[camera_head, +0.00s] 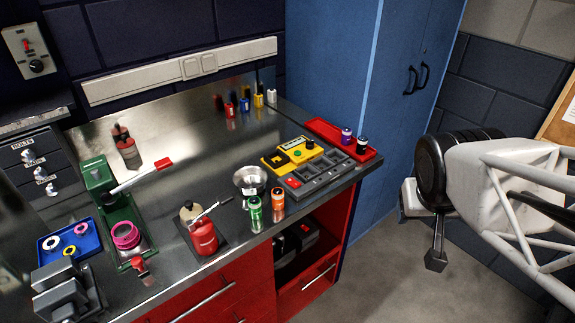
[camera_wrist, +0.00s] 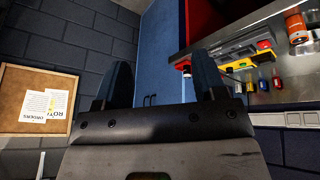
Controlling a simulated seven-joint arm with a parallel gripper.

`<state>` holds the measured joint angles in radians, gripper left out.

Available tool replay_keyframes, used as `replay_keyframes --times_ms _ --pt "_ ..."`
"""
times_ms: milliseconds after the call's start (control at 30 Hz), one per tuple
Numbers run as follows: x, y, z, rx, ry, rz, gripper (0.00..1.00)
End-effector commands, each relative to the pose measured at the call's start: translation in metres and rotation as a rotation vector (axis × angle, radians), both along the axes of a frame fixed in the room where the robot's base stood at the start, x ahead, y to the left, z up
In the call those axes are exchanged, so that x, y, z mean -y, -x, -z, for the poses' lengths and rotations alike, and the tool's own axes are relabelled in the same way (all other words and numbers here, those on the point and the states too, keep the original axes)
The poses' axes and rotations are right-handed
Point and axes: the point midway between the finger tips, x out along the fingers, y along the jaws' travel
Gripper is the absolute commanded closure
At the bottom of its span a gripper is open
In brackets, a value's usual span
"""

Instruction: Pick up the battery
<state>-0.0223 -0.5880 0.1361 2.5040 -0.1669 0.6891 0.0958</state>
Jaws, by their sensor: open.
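Several battery-like cylinders stand on the bench, and I cannot tell which one the task names. A green cylinder (camera_head: 255,213) and an orange cylinder (camera_head: 278,203) stand at the front edge beside a metal bowl. A purple-topped cylinder (camera_head: 346,136) and a black one (camera_head: 361,146) stand in a red tray (camera_head: 323,127). My gripper (camera_wrist: 160,80) is open and empty in the wrist view, away from the bench. The orange cylinder also shows there (camera_wrist: 297,26), with the picture turned over.
A grey slotted unit (camera_head: 325,174) and a yellow device (camera_head: 285,160) lie near the tray.

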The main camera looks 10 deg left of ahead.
Motion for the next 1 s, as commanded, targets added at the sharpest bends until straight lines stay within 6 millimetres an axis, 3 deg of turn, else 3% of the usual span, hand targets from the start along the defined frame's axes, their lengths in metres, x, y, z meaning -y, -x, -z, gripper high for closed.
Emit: replay_keyframes --times_ms 267,500,767,1000 --pt "-0.016 -0.074 0.021 0.228 0.068 -0.136 0.36" --pt "-0.054 -0.124 0.04 0.409 0.046 -0.314 0.36" --pt "-0.116 -0.153 0.066 0.562 -0.072 -0.548 0.36" --pt "-0.178 -0.152 0.095 0.64 -0.261 -0.774 0.36"
